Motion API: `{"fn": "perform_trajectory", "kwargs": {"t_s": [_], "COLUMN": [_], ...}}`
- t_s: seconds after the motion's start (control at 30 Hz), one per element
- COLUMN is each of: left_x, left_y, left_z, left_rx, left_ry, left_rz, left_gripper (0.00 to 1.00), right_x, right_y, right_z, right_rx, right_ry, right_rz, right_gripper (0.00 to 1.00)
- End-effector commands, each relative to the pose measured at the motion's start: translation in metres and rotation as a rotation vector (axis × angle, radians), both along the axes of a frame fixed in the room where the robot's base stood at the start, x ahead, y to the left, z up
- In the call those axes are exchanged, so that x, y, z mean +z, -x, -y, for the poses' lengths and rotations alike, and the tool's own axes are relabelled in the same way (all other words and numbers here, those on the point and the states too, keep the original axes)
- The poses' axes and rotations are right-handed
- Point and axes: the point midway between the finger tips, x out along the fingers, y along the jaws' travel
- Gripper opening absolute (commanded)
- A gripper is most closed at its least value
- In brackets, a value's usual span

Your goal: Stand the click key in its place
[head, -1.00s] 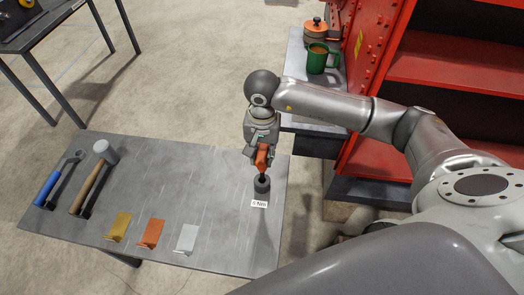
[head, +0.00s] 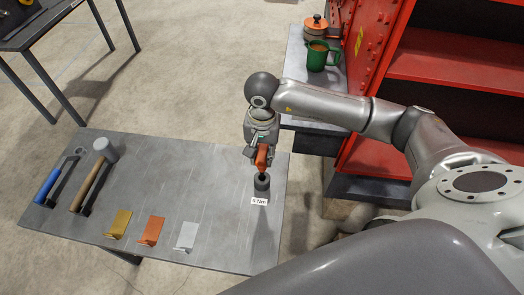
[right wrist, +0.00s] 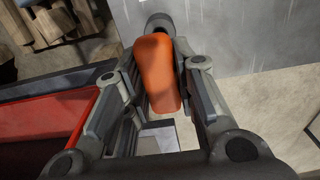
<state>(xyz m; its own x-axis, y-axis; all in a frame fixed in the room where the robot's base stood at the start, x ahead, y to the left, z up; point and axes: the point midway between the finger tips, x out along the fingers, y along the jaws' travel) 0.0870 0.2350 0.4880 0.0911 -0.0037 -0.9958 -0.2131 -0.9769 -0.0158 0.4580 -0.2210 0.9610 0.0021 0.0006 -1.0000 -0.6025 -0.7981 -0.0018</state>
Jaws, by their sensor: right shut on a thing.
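The click key (head: 262,158) has an orange handle and points downward over the metal table. My right gripper (head: 261,149) is shut on its handle. A dark round holder (head: 262,183) stands on the table directly below, with a white "6 Nm" label (head: 259,201) in front. The key's dark lower end meets the top of the holder; how deep it sits I cannot tell. In the right wrist view the orange handle (right wrist: 157,72) lies between the fingers, with the dark holder (right wrist: 158,22) just beyond its end. My left gripper is not in view.
The table (head: 200,178) also bears a blue-handled wrench (head: 48,184), a mallet (head: 90,184) and gold, copper and silver brackets (head: 186,236). A side bench with a green mug (head: 318,57) and a red shelf unit (head: 450,68) stand behind my right arm.

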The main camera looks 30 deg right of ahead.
Motion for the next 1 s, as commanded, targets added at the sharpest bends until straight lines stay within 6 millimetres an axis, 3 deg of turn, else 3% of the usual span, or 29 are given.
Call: {"fn": "perform_trajectory", "kwargs": {"t_s": [0.37, 0.4, 0.6, 1.0], "left_x": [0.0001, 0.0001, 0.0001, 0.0], "left_y": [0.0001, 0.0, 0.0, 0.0], "left_z": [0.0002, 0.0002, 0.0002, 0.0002], "left_rx": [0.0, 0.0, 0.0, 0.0], "left_ry": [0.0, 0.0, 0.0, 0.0], "left_rz": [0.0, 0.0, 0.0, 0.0], "left_gripper": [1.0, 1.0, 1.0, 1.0], "right_x": [-0.0038, -0.0042, -0.0039, -0.0026], "right_y": [-0.0001, -0.0001, -0.0001, -0.0002], "right_z": [-0.0001, -0.0001, 0.0, 0.0001], "right_rx": [0.0, 0.001, 0.0, 0.0], "right_ry": [0.0, 0.0, 0.001, 0.001], "right_rz": [0.0, 0.0, 0.001, 0.001], "right_gripper": [0.0, 0.27, 0.51, 0.51]}}
